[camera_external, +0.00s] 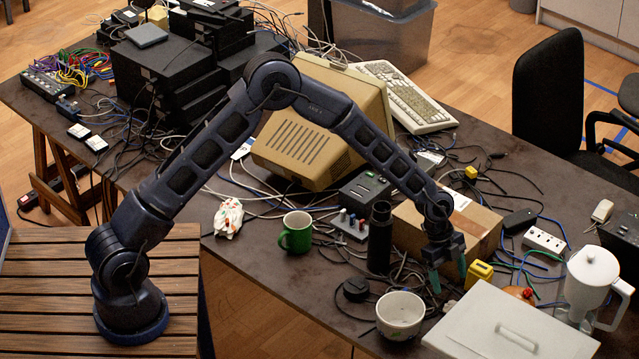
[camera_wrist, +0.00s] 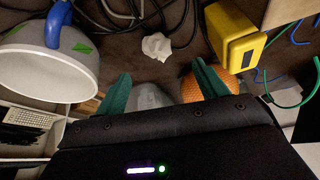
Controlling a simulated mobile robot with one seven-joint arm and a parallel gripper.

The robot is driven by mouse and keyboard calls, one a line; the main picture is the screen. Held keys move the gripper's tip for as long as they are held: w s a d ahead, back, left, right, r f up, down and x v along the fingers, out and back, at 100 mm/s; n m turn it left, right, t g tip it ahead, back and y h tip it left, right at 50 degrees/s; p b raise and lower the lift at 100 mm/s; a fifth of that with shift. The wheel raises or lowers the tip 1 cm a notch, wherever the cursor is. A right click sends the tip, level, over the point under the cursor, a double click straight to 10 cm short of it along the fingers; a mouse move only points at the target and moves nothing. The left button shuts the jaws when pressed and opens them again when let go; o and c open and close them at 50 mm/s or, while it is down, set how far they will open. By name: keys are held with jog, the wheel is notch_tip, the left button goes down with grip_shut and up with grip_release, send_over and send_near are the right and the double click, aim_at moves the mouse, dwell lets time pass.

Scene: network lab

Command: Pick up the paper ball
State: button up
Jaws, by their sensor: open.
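The paper ball (camera_wrist: 157,46) is a small crumpled white lump on the dark table in the wrist view. It lies beyond my fingertips, between a white bowl-like vessel and a yellow block, with a gap to each finger. My gripper (camera_wrist: 163,80) is open, its two teal fingers apart with nothing held between them. In the external view my gripper (camera_external: 448,276) points down above the table, right of the black cylinder. A small pale patch below it there may be the paper ball, but I cannot tell for sure.
A white bowl (camera_external: 400,314), a yellow block (camera_external: 479,273), a black cylinder (camera_external: 380,238) and a cardboard box (camera_external: 447,225) crowd my gripper. A white lidded box (camera_external: 510,325) is in front. A pitcher (camera_external: 592,285) stands right. Loose cables (camera_external: 340,300) run across the table.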

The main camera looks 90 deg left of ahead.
aim_at(452, 302)
jog(key=x, duration=0.4)
jog(key=shift+s, duration=0.1)
jog(key=shift+s+x, duration=0.2)
jog(key=shift+x, duration=2.25)
jog(key=shift+f, duration=0.1)
jog(key=c, duration=1.1)
